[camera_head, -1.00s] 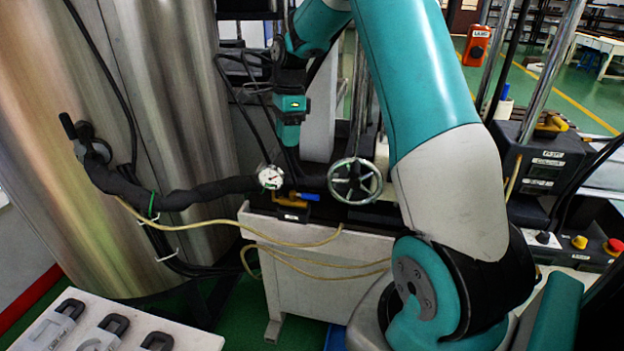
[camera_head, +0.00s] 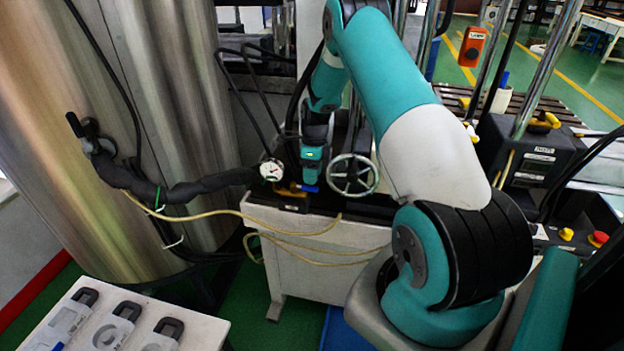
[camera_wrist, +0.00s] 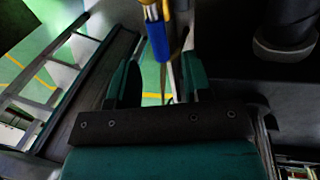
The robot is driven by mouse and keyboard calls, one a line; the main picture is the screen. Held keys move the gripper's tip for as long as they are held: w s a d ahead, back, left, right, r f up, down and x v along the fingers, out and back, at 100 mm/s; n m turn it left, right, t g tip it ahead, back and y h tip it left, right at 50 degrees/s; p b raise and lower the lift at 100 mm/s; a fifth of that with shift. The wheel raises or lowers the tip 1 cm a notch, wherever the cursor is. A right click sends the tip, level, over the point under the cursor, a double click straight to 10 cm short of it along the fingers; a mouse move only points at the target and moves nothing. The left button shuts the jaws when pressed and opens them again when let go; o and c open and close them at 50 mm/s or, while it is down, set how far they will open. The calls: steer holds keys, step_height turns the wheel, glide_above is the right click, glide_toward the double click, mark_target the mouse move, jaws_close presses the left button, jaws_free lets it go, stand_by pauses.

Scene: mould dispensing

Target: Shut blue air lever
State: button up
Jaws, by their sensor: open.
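The blue air lever (camera_head: 310,188) sticks out to the right of its brass valve (camera_head: 287,192), just below the pressure gauge (camera_head: 272,170). In the wrist view the blue lever (camera_wrist: 159,42) comes down from the top edge, between the two fingers and apart from both. My gripper (camera_head: 312,172) points down right above the lever in the head view. In the wrist view my gripper (camera_wrist: 160,70) is open, with a dark finger on each side. Part of the valve is hidden behind the gripper in the head view.
A round handwheel (camera_head: 352,175) stands close to the right of my gripper. A black wrapped hose (camera_head: 200,188) runs left to the steel tank (camera_head: 110,235). A yellowish hose (camera_head: 235,212) hangs in front. A white table (camera_head: 205,335) with moulds is at lower left.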

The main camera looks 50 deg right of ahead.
mark_target(305, 189)
steer(key=shift+s+a+f+p, duration=0.1)
steer(key=shift+a+f+p, duration=0.05)
steer(key=shift+f, duration=0.75)
steer(key=shift+s+a+f+p, duration=0.1)
steer(key=shift+a+f+p, duration=0.05)
steer(key=shift+f, duration=0.75)
jaws_close()
